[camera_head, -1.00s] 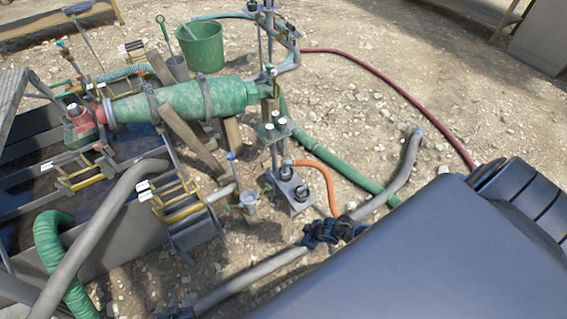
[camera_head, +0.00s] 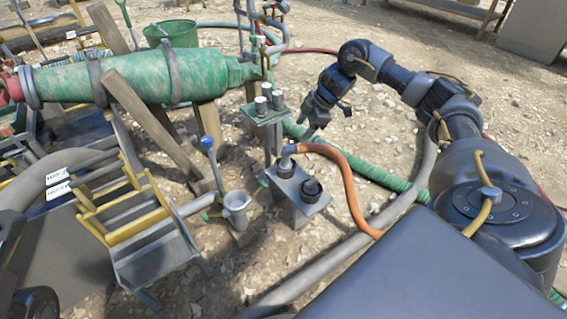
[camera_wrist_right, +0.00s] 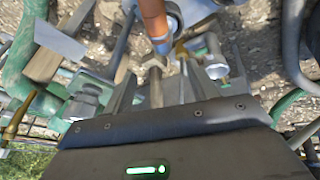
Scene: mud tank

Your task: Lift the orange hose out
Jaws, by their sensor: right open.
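The orange hose (camera_head: 345,180) rises from a socket on a grey metal base plate (camera_head: 311,207), arches over and runs down to the right, partly hidden behind my dark body. Its end with a grey collar sits at the socket. My right gripper (camera_head: 322,122) is open above and just behind the hose's arched end, pointing down. In the right wrist view the hose (camera_wrist_right: 154,18) and its collar show just beyond the open fingers (camera_wrist_right: 157,80). The fingers appear empty. I cannot tell the exact gap to the hose. My left gripper cannot be made out.
A post with a small top plate (camera_head: 263,112) stands close left. A grey cup (camera_head: 236,208), a grey pipe (camera_head: 300,290) and a green hose (camera_head: 400,188) lie around. A large green cylinder (camera_head: 130,78) is behind left.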

